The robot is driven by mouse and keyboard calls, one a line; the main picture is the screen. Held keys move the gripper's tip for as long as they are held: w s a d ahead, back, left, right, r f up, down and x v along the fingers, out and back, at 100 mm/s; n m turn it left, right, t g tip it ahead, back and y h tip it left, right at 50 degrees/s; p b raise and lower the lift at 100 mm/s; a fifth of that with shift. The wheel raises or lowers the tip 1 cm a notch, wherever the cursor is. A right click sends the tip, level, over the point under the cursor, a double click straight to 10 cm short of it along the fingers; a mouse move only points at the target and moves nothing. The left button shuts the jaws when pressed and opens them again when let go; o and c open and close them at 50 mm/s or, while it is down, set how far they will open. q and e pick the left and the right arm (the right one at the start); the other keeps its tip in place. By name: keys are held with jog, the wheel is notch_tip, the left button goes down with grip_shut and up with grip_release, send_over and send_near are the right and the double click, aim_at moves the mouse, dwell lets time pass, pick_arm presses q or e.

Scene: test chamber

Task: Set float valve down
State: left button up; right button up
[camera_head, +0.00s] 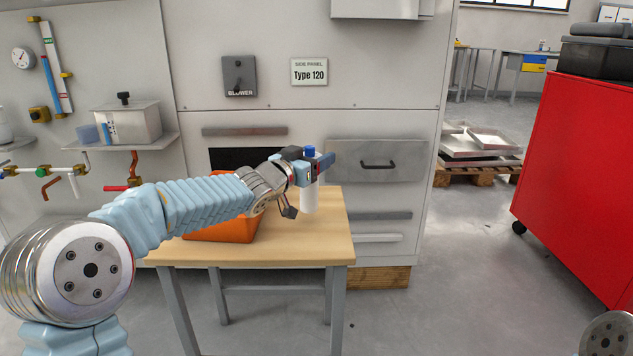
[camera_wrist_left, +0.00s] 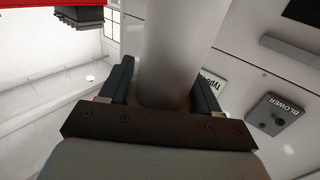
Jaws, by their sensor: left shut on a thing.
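My left gripper (camera_head: 316,168) is shut on a white cylinder with a blue top, which I take to be the float valve (camera_head: 309,198). It is held roughly upright at the right part of the wooden table (camera_head: 300,248). I cannot tell whether its lower end touches the tabletop. In the left wrist view the pale cylinder (camera_wrist_left: 168,60) stands between the two dark fingers (camera_wrist_left: 163,92). My right gripper is not in view.
An orange bin (camera_head: 222,231) sits on the table left of the valve, partly hidden by my left arm. The grey cabinet with a drawer (camera_head: 377,162) stands close behind. A red cabinet (camera_head: 580,170) is at the right. Bare tabletop shows in front.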

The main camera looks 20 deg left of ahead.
pick_arm(q)
jog(key=f, duration=0.1)
jog(key=f+b, duration=0.1)
jog(key=f, duration=0.1)
jog(key=shift+w+d+f, duration=0.15)
jog(key=shift+d+f, duration=0.15)
jog(key=shift+f, duration=0.1)
jog(key=o, duration=1.7)
jog(key=v, duration=1.2)
